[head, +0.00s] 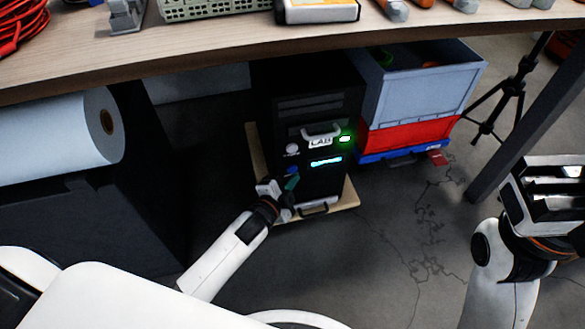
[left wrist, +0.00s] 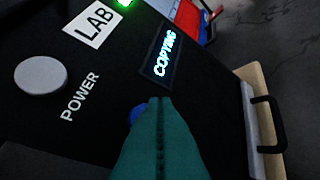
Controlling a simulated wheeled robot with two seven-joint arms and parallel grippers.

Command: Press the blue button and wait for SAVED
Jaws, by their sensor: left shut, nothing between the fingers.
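A black computer tower (head: 330,105) labelled LAB stands under the workbench on a light wooden board. The blue button (head: 292,171) is on its front face; in the left wrist view the blue button (left wrist: 136,114) is mostly hidden behind my fingertips. The lit display (left wrist: 166,58) reads COPYING; in the head view the display (head: 326,162) is too small to read. My left gripper (head: 290,184) is shut and empty, its green fingers (left wrist: 160,103) at the button; I cannot tell whether they touch it. My right gripper (head: 552,185) is at the right edge, away from the tower.
A round grey POWER button (left wrist: 41,75) sits near the blue one. A green light (head: 345,139) glows above the display. Grey and red crates (head: 415,95) stand right of the tower, and a white paper roll (head: 60,125) lies at left. The workbench edge (head: 200,60) overhangs the tower.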

